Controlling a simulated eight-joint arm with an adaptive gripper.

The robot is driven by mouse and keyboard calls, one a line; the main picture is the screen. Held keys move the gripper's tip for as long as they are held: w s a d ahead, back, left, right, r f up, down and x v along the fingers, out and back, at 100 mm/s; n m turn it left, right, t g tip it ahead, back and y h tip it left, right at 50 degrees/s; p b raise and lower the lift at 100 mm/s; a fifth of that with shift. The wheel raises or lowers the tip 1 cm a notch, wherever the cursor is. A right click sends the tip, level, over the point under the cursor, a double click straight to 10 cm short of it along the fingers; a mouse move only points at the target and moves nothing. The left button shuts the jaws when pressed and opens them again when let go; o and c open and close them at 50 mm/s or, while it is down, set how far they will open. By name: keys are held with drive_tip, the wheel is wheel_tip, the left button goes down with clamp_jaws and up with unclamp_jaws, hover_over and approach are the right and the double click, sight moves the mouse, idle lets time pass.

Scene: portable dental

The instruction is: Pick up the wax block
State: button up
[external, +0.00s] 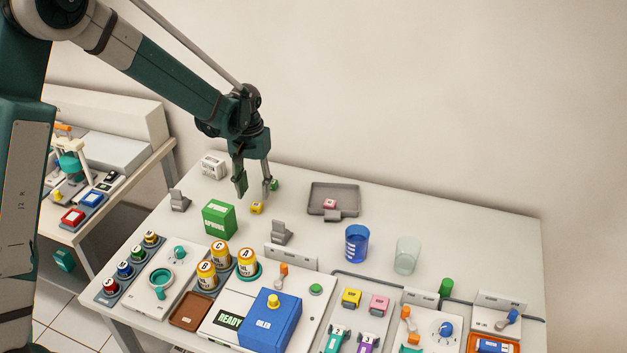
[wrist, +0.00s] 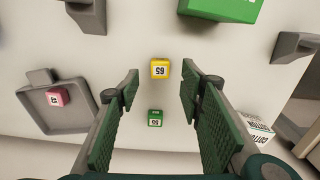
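No object is clearly labelled as wax; three small cubes show, and I cannot tell which is the wax block. A yellow cube (external: 257,208) lies on the white table just below my gripper (external: 254,191). It also shows in the wrist view (wrist: 160,69), centred just beyond my fingertips. A green cube (external: 275,184) lies behind it; in the wrist view it (wrist: 155,118) shows between my fingers. A pink cube (external: 329,203) lies in the grey tray (external: 345,190). My gripper is open and empty above the table, with its fingers apart, touching no cube.
A green box (external: 219,218) and grey stands (external: 281,233) are near the yellow cube. A white box (external: 213,166) is at the back left. A blue cup (external: 356,244) and a clear cup (external: 407,255) stand to the right. The front is crowded with bottles and devices.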

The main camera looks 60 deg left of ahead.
sight(256, 205)
drive_tip(key=shift+f, duration=0.2)
drive_tip(key=shift+f+b, duration=0.35)
drive_tip(key=shift+f, duration=2.2)
drive_tip(key=c, duration=0.8)
